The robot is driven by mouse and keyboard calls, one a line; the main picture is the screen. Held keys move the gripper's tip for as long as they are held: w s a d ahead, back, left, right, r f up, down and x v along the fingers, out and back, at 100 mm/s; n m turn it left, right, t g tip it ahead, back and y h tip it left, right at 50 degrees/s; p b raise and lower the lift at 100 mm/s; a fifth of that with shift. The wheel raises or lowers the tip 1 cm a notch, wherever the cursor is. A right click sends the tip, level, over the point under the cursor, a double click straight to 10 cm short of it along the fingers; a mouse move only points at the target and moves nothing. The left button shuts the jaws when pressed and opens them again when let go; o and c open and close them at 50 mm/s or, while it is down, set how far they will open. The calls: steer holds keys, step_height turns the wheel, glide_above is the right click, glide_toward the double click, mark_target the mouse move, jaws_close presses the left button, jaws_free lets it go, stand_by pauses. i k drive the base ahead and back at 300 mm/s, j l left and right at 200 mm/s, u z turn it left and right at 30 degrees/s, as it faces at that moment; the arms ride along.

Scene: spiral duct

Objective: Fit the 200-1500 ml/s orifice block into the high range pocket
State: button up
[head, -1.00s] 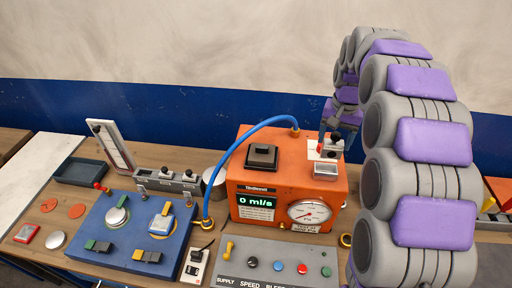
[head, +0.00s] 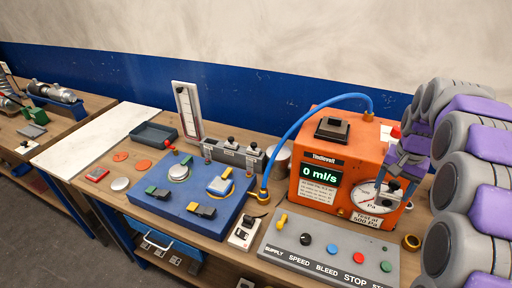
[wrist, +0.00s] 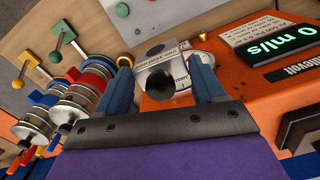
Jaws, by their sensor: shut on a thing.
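My gripper (wrist: 160,85) is shut on a silver block with a black knob; in the wrist view the block (wrist: 152,50) sits between the two blue fingers, its printed label only partly visible. In the head view the held block (head: 388,196) is in front of the orange Tindlevolt box (head: 340,150), covering part of its round dial (head: 366,193). A dark square piece (head: 333,127) is on the box top, with a white label patch (head: 386,134) and a red part (head: 396,131) to its right. I cannot tell which spot is the high range pocket.
A grey control panel (head: 325,250) with knobs and buttons lies in front of the box. A blue hose (head: 310,98) arches from the box top to the left. Left are a metal rack (head: 232,152) with black knobs, a blue panel (head: 190,200) and a dark tray (head: 154,133).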

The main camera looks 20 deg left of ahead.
mark_target(238, 158)
steer(key=j, duration=2)
steer(key=i+j, duration=0.1)
steer(key=j, duration=0.3)
steer(key=i+j, duration=0.15)
steer(key=j, duration=0.2)
steer(key=i+j, duration=0.1)
steer(key=j, duration=0.3)
steer(key=i+j, duration=0.15)
steer(key=j, duration=0.25)
